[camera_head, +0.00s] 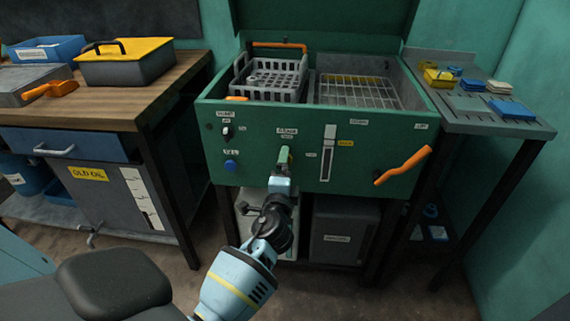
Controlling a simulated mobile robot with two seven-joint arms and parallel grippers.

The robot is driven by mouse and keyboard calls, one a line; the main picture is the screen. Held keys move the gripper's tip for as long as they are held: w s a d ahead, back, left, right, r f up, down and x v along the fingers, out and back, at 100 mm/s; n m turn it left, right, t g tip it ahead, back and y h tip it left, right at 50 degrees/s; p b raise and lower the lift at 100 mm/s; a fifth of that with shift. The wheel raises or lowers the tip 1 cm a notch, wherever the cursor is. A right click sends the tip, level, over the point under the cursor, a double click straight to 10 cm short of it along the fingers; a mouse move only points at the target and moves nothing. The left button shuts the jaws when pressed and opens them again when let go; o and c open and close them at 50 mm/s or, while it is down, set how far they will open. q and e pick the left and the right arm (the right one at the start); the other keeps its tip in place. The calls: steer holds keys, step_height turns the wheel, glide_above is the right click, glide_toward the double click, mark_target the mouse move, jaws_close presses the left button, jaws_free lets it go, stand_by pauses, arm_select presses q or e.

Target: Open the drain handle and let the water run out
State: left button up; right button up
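A green parts washer (262,130) stands ahead with its lid up. A small pale green drain handle (284,154) sticks upright at the middle of its front panel, under a label that seems to read DRAIN. My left arm comes up from the bottom, and my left gripper (281,172) is at the handle's lower end, seeming to touch it. The fingers are too small and overlapped to show whether they grip it. A pale vertical level gauge (327,153) sits right of the handle. No running water shows. My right gripper is out of view.
An orange crank handle (403,166) juts from the panel's right side. A grey basket (270,80) sits in the washer tub. A wooden workbench (160,88) stands left, a metal side table (478,115) right. A dark grey container (342,235) stands below the washer.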

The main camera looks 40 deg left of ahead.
arm_select(q)
steer(key=v, duration=0.3)
steer(key=shift+s, duration=0.2)
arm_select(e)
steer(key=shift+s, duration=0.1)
arm_select(q)
steer(key=shift+f, duration=0.1)
